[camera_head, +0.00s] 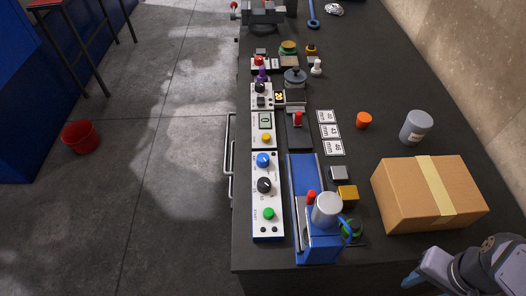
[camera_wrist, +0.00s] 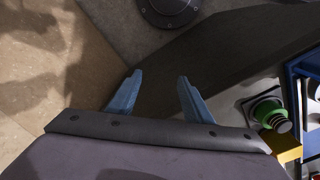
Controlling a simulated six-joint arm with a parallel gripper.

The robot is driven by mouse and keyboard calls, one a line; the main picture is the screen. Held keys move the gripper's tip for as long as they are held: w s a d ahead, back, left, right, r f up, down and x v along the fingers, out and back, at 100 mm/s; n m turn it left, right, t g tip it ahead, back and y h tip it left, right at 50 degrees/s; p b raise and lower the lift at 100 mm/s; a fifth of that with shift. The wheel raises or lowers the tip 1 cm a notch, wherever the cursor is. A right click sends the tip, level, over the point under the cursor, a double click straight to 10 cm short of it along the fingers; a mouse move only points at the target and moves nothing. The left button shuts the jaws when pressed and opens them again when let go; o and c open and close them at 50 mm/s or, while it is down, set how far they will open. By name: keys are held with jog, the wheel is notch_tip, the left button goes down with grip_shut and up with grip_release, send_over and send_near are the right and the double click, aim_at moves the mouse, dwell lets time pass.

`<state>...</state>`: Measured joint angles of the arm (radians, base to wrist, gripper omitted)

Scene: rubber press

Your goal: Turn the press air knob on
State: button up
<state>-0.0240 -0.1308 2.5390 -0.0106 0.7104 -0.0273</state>
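The white control panel (camera_head: 267,231) lies left of the blue press (camera_head: 318,246). It carries a blue knob (camera_head: 263,160), a black knob (camera_head: 264,185) and a green button (camera_head: 268,213). I cannot read its small labels or tell which one is the air knob. The press has a silver cylinder (camera_head: 327,208) and a red part (camera_head: 311,197) on top. My gripper shows at the lower right of the head view, right of the press and far from the panel. In the wrist view my gripper (camera_wrist: 157,86) is open, with nothing between its blue fingers.
A cardboard box (camera_head: 412,198) stands between the press and my gripper's side of the bench. The bench's far right is mostly clear.

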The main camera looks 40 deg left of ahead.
jog(key=w+a+r+n+t+p, duration=0.1)
jog(key=w+a+r+n+p, duration=0.25)
jog(key=r, duration=0.25)
jog(key=w+a+r+n+t+p, duration=0.1)
jog(key=w+a+r+n+p, duration=0.1)
jog(key=w+r+p, duration=0.3)
jog(key=shift+n, duration=0.75)
jog(key=w+a, duration=0.1)
jog(key=a, duration=0.1)
jog(key=w+a+r, duration=0.1)
jog(key=a, duration=0.1)
jog(key=a+r+b, duration=0.1)
jog(key=a, duration=0.1)
jog(key=shift+w+a+r, duration=0.1)
jog(key=shift+w+r, duration=0.1)
jog(key=shift+w, duration=0.2)
jog(key=w+a+n, duration=0.2)
jog(key=a, duration=0.6)
jog(key=n+g+p, duration=0.1)
jog(key=n+g, duration=0.2)
jog(key=n, duration=0.3)
send_over(263, 157)
jog(key=shift+w+d+f, duration=0.15)
jog(key=shift+w+f, duration=0.25)
jog(key=shift+f, duration=0.2)
jog(key=shift+s+a, duration=0.2)
jog(key=shift+s+f+p, duration=0.15)
jog(key=shift+f+p, duration=1.15)
jog(key=shift+f, duration=2.4)
